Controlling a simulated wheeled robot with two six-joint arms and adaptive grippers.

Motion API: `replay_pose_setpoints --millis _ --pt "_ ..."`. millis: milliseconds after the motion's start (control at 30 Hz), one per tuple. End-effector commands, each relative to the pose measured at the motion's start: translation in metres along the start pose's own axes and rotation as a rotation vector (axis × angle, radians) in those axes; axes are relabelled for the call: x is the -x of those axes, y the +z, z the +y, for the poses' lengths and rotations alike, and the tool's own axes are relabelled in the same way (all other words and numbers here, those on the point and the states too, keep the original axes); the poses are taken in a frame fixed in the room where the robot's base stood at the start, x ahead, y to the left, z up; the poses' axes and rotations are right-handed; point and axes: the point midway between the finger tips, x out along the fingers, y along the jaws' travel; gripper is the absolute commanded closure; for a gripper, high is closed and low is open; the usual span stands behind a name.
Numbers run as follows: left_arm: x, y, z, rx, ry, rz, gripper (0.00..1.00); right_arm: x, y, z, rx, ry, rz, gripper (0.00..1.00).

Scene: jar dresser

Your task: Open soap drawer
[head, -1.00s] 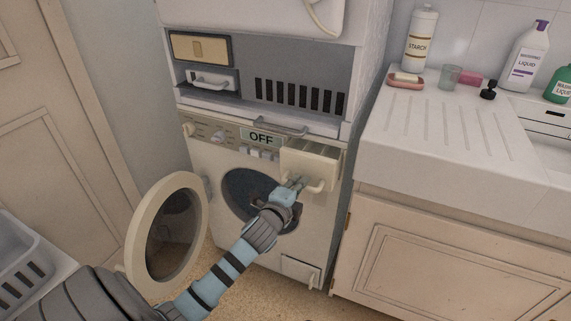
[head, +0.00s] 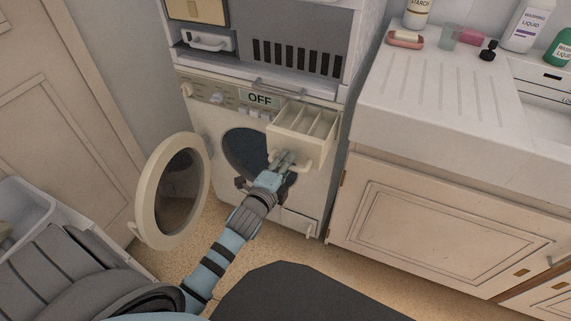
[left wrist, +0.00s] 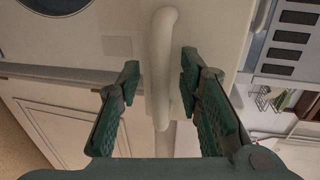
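The soap drawer (head: 303,124) is a cream box at the top right of the washing machine front (head: 316,192). It is pulled out and its open top shows several empty-looking compartments. Its pale curved handle (head: 306,166) is on the front face. My left gripper (head: 284,157) is at that handle. In the left wrist view, the handle (left wrist: 160,65) stands between the two dark green fingers of my left gripper (left wrist: 159,74). The fingers are apart, with a gap on both sides of the handle. My right gripper is not in view.
The machine's round door (head: 172,192) hangs open to the left. A metal handle (head: 278,88) juts above the drawer. The counter (head: 450,115) with soap (head: 406,38) and bottles (head: 525,25) stands close on the right. A light basket (head: 22,222) is at the left.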

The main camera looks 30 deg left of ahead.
Motion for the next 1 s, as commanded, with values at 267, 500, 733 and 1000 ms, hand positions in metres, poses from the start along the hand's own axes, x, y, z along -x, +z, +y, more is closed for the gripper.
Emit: replay_pose_setpoints --millis 267,500,733,1000 --pt "0.021 0.000 0.001 -0.001 0.002 0.000 0.67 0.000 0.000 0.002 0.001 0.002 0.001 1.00" --pt "0.088 0.000 0.001 -0.001 0.003 0.000 0.67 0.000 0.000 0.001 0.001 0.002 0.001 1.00" --pt "0.119 0.000 0.000 0.000 0.001 0.000 0.67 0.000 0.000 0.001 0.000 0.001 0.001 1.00" --pt "0.120 0.000 0.000 0.000 0.000 0.000 0.67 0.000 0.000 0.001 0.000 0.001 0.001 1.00"
